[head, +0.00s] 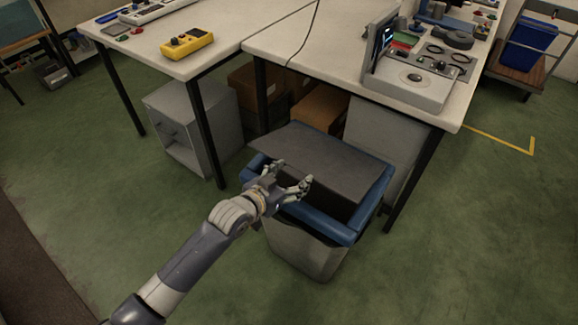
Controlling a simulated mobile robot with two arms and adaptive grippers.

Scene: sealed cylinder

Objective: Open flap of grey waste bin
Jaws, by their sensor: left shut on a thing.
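The grey waste bin (300,248) stands on the green floor in front of the white workbench, with a blue rim (338,230) around its top. Its dark grey flap (325,158) is partly raised, and a dark gap shows below its front edge on the right. My left gripper (288,177) reaches in from the lower left and is shut on the flap at its front edge. The fingers hide part of that edge and of the rim. My right gripper is not in view.
Cardboard boxes (319,108) and a grey cabinet (180,125) stand under the workbench (300,45). A black table leg (413,180) stands close to the bin's right side. The floor in front is clear.

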